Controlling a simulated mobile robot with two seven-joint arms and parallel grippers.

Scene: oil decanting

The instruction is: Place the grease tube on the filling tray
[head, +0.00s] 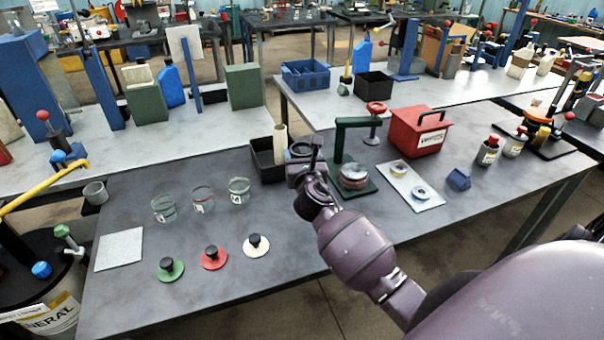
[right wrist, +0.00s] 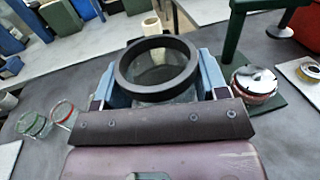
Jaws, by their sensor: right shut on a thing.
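My right gripper (head: 305,168) is over the middle of the near table. In the right wrist view its two blue fingers (right wrist: 165,82) are shut on a clear round vessel with a thick black rim (right wrist: 157,50). The vessel's lower part is hidden. A cream cylinder (head: 280,141), possibly the grease tube, stands at the black bin just behind the gripper; it also shows in the right wrist view (right wrist: 152,27). I cannot tell which thing is the filling tray; a pale flat plate (head: 118,249) lies bare at the table's left. My left gripper is not in view.
A green press stand (head: 338,145) with a tin (head: 354,176) is close to the gripper's right. A pale mat (head: 428,203) holds two small rolls. Several glass jars (head: 203,200) and knobbed lids (head: 214,258) are left. A red box (head: 418,130) stands behind right.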

